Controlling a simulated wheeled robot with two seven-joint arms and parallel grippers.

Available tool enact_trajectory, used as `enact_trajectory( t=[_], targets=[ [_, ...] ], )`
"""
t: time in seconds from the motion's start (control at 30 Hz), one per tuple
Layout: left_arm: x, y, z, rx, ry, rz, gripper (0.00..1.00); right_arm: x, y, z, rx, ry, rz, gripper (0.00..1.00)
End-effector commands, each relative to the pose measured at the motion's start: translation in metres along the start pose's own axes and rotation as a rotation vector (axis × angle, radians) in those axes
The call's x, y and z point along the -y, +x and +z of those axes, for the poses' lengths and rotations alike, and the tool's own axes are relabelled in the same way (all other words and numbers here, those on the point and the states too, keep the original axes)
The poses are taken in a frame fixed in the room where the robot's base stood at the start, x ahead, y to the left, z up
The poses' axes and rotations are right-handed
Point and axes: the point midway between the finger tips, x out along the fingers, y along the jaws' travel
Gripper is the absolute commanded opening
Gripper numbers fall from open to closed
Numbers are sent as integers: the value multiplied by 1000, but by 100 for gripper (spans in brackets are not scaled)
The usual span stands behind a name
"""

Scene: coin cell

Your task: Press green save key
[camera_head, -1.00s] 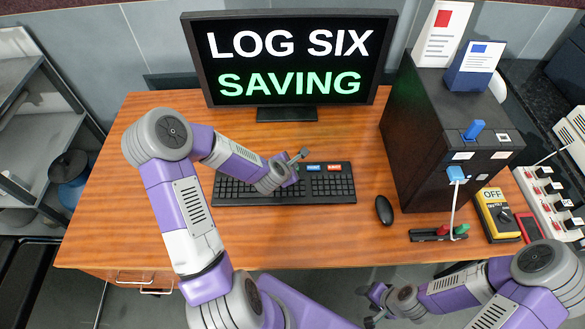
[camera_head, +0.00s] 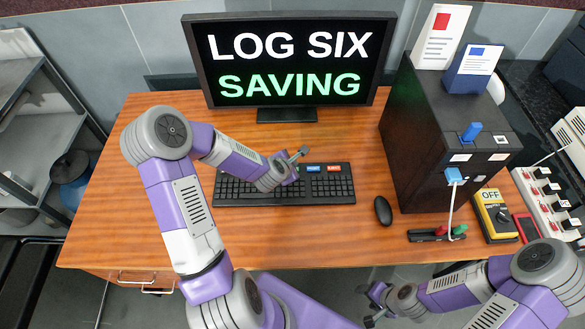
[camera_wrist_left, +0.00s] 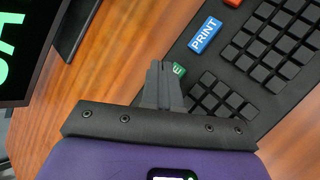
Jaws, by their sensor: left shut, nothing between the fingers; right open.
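The black keyboard (camera_head: 330,190) lies on the wooden desk, with coloured keys along its far edge. My left gripper (camera_head: 301,154) is shut and empty, over the keyboard's far edge, left of the blue key (camera_head: 313,168). In the left wrist view its closed fingertips (camera_wrist_left: 160,66) overlap the green save key (camera_wrist_left: 179,70), which shows only a corner with an "E". Whether they touch it I cannot tell. The blue key there reads PRINT (camera_wrist_left: 206,36). The monitor (camera_head: 290,60) reads "LOG SIX" and, in green, "SAVING". My right gripper (camera_head: 366,306) is open and empty, below the desk's front edge.
A red key (camera_head: 334,168) sits right of the blue one. A mouse (camera_head: 383,211) lies right of the keyboard. A black box (camera_head: 430,150) with a blue plug and cable, a yellow meter (camera_head: 496,215) and a white switch panel stand further right. The desk's left part is clear.

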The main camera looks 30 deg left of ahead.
Motion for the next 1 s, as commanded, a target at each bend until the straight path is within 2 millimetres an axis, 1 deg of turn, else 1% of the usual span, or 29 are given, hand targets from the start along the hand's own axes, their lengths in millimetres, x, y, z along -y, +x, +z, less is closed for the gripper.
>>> enact_trajectory(
  t=[0.5, 1.0],
  targets=[
    [-25, -34, 24, 0, 0, 2, 0, 13, -34, 2, 0, 0, 0, 59],
    [-25, -34, 25, 0, 0, 0, 0, 13, -34, 2, 0, 0, 0, 59]
  ],
)
